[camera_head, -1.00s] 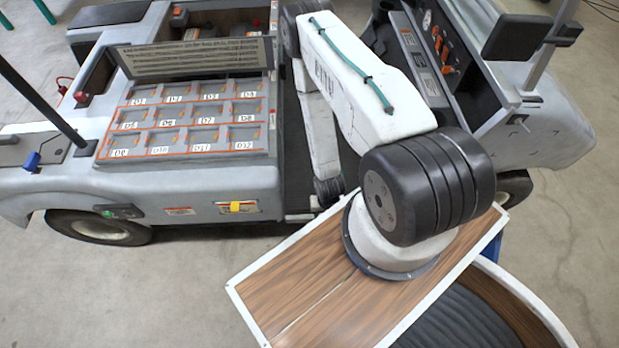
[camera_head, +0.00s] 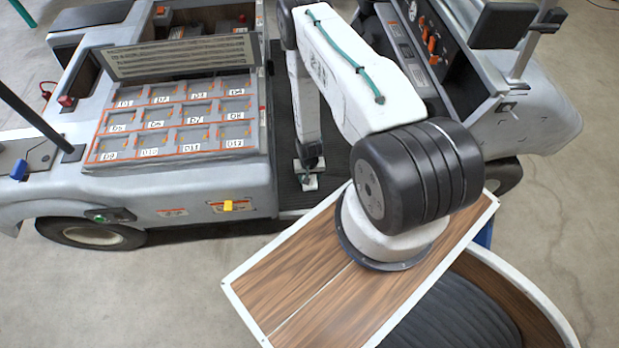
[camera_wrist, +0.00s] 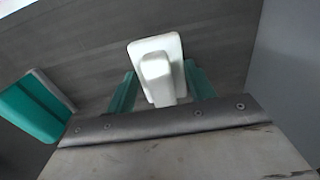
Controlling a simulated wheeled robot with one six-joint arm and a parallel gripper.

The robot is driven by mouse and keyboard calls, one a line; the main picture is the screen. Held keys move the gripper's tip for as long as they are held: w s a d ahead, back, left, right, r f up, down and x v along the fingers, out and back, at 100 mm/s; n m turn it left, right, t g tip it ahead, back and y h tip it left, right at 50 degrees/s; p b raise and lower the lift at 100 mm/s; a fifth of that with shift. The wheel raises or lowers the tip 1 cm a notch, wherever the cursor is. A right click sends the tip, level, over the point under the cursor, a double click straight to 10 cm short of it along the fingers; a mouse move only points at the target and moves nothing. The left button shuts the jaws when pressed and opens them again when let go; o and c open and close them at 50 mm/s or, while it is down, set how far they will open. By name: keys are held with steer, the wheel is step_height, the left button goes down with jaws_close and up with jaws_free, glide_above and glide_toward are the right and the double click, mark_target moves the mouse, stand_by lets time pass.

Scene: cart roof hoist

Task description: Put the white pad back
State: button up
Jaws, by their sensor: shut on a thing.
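The white pad (camera_wrist: 168,56) has a square base and a raised grip and sits between the two green fingers of my gripper (camera_wrist: 160,82). The fingers are shut on its grip. In the head view my gripper (camera_head: 309,163) hangs over the cart's dark footwell floor, with the pad (camera_head: 309,184) at its lower end. I cannot tell whether the pad touches the floor.
The cart's compartment tray (camera_head: 178,128), labelled D1 to D12, lies left of my gripper under a raised lid (camera_head: 185,57). A console with orange levers (camera_head: 432,45) stands to the right. A green block (camera_wrist: 35,108) lies left in the wrist view.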

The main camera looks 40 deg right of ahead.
steer(key=shift+f, duration=0.4)
steer(key=o, duration=1.1)
